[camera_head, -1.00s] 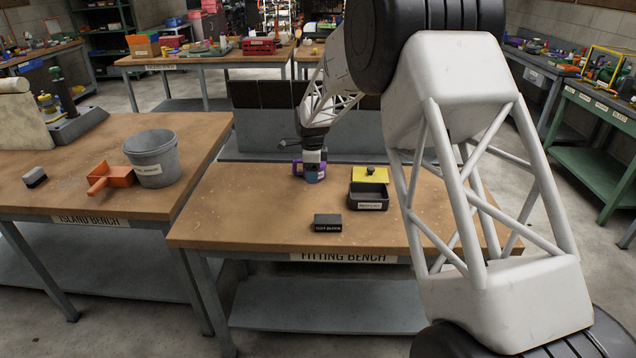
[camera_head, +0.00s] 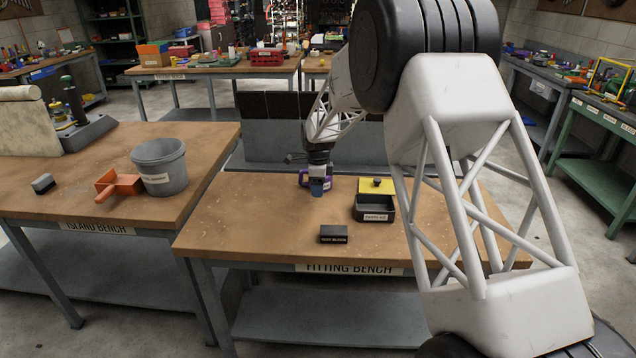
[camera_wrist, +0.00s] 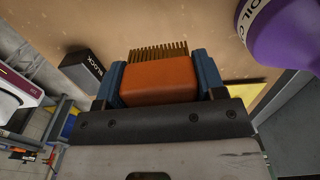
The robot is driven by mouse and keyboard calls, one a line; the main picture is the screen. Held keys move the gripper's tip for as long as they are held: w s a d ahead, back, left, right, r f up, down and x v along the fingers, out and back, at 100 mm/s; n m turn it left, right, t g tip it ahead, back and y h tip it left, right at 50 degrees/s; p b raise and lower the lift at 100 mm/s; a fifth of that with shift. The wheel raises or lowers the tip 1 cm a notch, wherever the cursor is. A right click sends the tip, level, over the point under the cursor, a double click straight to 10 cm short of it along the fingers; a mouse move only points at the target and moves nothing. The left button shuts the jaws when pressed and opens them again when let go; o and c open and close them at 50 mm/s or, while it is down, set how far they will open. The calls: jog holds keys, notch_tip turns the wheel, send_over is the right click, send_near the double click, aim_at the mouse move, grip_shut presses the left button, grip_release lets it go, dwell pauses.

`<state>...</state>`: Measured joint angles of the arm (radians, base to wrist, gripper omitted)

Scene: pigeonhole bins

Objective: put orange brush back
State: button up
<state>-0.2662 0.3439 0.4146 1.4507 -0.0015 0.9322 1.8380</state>
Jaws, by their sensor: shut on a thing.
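The orange brush (camera_wrist: 158,82) is in my gripper, with its tan bristles (camera_wrist: 160,52) pointing away from the wrist. My gripper (camera_wrist: 160,85) is shut on its orange body, one blue finger on each side. In the head view my gripper (camera_head: 317,187) is low over the back part of the fitting bench; the brush cannot be made out there. A purple oil can (camera_wrist: 285,35) stands close by at the upper right of the wrist view. In the head view it shows as purple (camera_head: 303,179) partly hidden behind my gripper.
A black block (camera_head: 333,234) lies on the fitting bench (camera_head: 250,225), with a dark open box (camera_head: 374,216) and a yellow lid (camera_head: 376,186) to the right. The bench's left part is clear. The island bench holds a grey bucket (camera_head: 160,168) and an orange scoop (camera_head: 118,184).

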aim_at(318, 210)
jog(key=shift+f, duration=3.05)
jog(key=shift+f, duration=0.45)
jog(key=o, duration=0.8)
jog(key=o, duration=0.5)
jog(key=shift+o, duration=0.2)
jog(key=shift+r, duration=0.15)
jog(key=shift+r, duration=3.85)
